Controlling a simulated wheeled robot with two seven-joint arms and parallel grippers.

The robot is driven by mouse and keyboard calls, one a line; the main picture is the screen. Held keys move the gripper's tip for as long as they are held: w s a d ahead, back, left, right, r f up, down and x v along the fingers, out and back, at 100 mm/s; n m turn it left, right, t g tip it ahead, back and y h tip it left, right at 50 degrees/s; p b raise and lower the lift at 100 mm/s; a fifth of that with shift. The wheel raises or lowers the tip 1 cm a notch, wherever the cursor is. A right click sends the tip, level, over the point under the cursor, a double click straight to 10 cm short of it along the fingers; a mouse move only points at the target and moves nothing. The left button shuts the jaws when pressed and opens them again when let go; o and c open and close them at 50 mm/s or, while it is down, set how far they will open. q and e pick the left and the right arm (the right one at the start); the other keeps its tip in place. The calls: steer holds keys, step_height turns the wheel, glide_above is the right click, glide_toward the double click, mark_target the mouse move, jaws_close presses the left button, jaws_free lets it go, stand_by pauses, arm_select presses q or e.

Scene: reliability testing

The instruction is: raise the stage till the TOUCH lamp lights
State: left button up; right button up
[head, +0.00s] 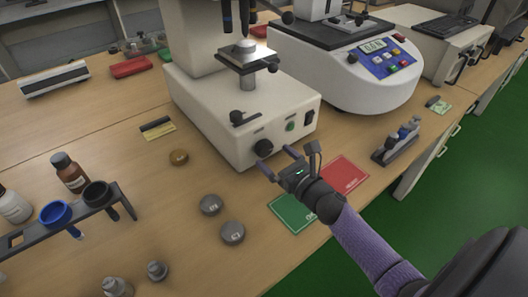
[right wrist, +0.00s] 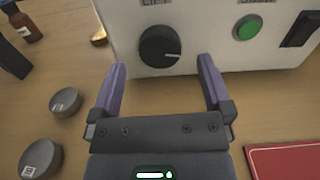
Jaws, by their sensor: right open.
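The white tester (head: 225,115) stands on the bench with its small stage (head: 247,58) under a dark vertical probe; a small pale piece sits on the stage. A black round knob (head: 263,147) is on its front panel; it also shows in the right wrist view (right wrist: 160,47), under a partly cut-off label. Right of it is a green round button or lamp (right wrist: 247,28); its label is unreadable, and I cannot tell whether it is lit. My right gripper (head: 278,161) is open and empty, its fingers pointing at the panel, spread either side of the knob and just short of it.
A black rocker switch (head: 309,117) is at the panel's right. Green (head: 294,212) and red (head: 346,174) mats lie below my right gripper. Grey discs (head: 232,232) lie to the left, and a dark rack (head: 95,211) with cups farther left. Another instrument (head: 345,75) stands behind right.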

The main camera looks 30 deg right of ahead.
mark_target(267, 150)
steer(key=w, duration=0.3)
steer(key=shift+a+b, duration=0.1)
steer(key=shift+b, duration=0.2)
steer(key=shift+w, duration=0.5)
steer(key=c, duration=1.3)
